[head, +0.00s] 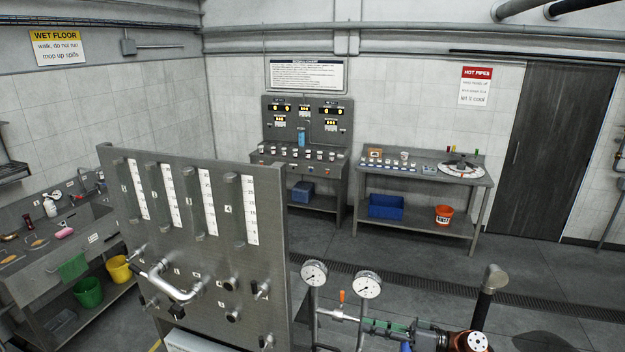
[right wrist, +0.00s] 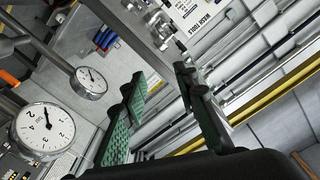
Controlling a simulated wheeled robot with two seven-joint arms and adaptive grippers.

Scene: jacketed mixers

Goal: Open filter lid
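I cannot make out the filter or its lid for certain in either view. My right gripper (head: 378,327) is low in the head view, just right of the pipework under two round gauges (head: 314,273) (head: 368,284). In the right wrist view its two green-padded fingers (right wrist: 162,80) are spread apart with nothing between them. Both gauges also show at the left of that view (right wrist: 42,131) (right wrist: 91,82). A small orange-handled valve (head: 342,296) sits on the pipe between the gauges. My left gripper is not in view.
A grey panel (head: 273,210) with several scales and a bent metal pipe (head: 180,292) stands to the left. A control desk (head: 330,172) and a bench (head: 480,180) stand at the back wall. The floor between is clear, crossed by a drain grate (head: 540,302).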

